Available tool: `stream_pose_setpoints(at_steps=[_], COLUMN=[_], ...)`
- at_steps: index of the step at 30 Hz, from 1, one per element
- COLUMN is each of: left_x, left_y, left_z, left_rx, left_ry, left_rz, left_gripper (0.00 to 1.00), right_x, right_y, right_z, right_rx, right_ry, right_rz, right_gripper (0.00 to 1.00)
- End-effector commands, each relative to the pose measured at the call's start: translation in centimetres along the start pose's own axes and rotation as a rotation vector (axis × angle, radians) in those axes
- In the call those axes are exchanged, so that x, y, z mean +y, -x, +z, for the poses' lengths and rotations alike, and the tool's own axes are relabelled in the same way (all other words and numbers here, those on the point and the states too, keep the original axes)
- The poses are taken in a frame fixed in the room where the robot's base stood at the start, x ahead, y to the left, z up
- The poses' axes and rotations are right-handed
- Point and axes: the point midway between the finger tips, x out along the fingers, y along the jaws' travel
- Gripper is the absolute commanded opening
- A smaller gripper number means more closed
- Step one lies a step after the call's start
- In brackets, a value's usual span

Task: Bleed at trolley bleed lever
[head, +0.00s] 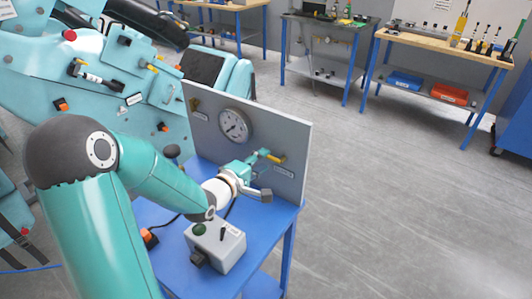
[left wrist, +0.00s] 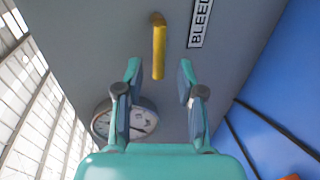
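The bleed lever is a yellow handle (head: 276,158) on the grey upright panel (head: 292,135) of the blue trolley. In the left wrist view the yellow lever (left wrist: 159,48) points down the picture, beside a label reading BLEED (left wrist: 200,22). My left gripper (head: 262,176) is in front of the panel, close to the lever. In the left wrist view its two fingers (left wrist: 159,70) are spread, and the lever's free end shows between the fingertips. Neither finger is seen touching it, and the exact depth gap cannot be told. My right gripper is not in view.
A round gauge (head: 235,125) sits on the panel left of the lever. A grey control box (head: 216,245) with a green button stands on the blue trolley top (head: 262,222). Large teal machinery (head: 120,95) is behind the trolley. Open floor (head: 410,210) lies right; workbenches (head: 440,50) stand behind.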

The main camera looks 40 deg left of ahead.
Motion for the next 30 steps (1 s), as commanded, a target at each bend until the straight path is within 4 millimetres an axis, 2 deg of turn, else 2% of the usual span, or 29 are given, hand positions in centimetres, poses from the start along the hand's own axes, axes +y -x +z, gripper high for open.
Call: stream_pose_setpoints(at_steps=[6, 16, 23, 30], left_x=[0.1, 0.0, 0.0, -0.1], left_y=[-2.1, -2.3, -2.3, -2.3], left_z=[0.0, 0.0, 0.0, 0.0], left_rx=[-0.001, 0.0, 0.0, 0.0], left_ry=[0.001, 0.0, 0.001, -0.001], left_rz=[0.0, 0.001, 0.0, -0.002], left_gripper=[0.38, 0.38, 0.0, 0.0], right_x=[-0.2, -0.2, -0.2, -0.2], right_y=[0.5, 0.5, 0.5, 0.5], right_z=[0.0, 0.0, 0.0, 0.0], right_rx=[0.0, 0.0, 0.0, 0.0], right_ry=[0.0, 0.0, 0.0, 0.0], right_rz=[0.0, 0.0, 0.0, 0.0], right_gripper=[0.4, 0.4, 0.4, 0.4])
